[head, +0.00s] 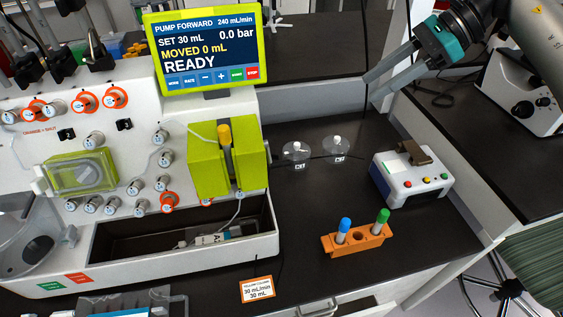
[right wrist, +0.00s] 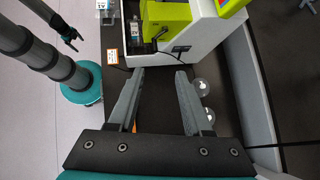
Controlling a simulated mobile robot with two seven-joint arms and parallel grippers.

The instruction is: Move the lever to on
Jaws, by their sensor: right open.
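The green pump block (head: 205,165) sits on the front of the white processor. An upright yellow-topped piece (head: 224,135) stands in the gap between its green halves; I cannot tell for sure if this is the lever. A small white device (head: 410,178) at the right carries a brown block on top. No on mark is readable on either. My right gripper (head: 371,88) is above the bench, right of the screen and apart from both. In the right wrist view its fingers (right wrist: 160,72) are spread and empty. My left gripper does not show in the head view.
The screen (head: 209,50) reads READY. Two clear round items (head: 295,151) lie behind an orange rack (head: 357,239) with blue- and green-capped tubes. A card (head: 257,290) is at the front edge.

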